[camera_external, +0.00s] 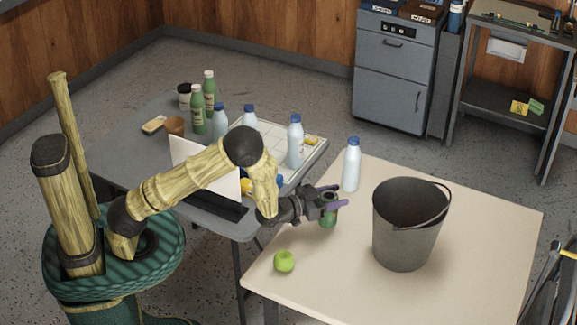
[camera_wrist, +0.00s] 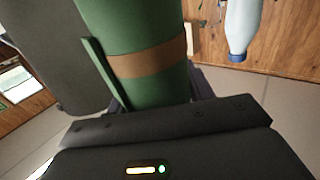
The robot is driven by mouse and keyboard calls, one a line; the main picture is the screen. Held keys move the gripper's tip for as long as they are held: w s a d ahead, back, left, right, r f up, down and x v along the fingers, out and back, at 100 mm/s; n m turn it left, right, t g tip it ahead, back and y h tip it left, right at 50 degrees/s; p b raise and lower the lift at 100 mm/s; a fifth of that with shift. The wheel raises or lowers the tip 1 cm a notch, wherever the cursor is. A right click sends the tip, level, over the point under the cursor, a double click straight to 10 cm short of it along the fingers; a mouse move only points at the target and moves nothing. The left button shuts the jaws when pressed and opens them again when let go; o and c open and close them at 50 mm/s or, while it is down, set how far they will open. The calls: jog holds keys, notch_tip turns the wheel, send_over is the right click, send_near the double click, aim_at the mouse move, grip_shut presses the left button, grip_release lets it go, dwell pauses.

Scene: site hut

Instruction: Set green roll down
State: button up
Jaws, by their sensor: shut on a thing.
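The green roll (camera_external: 328,217) is in my gripper (camera_external: 332,202), over the near-left part of the cream table (camera_external: 385,300). In the wrist view the green roll (camera_wrist: 150,60) has a brown band around it and sits between the jaws. My gripper is shut on it. The roll looks upright in the external view. I cannot tell whether its lower end touches the table. Its upper part is partly hidden by the jaws.
A dark grey bucket (camera_external: 403,240) stands right of the roll. A clear bottle with a blue cap (camera_external: 352,165) stands behind it, and a green apple (camera_external: 284,261) lies in front to the left. The grey table (camera_external: 120,150) holds several bottles and a laptop (camera_external: 205,165).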

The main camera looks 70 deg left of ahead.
jog(key=shift+f, duration=1.45)
jog(key=shift+f, duration=0.15)
jog(key=o, duration=1)
jog(key=shift+o, duration=0.2)
jog(key=shift+r, duration=0.2)
jog(key=s+d+b, duration=0.1)
jog(key=s, duration=1.1)
jog(key=shift+w, duration=0.1)
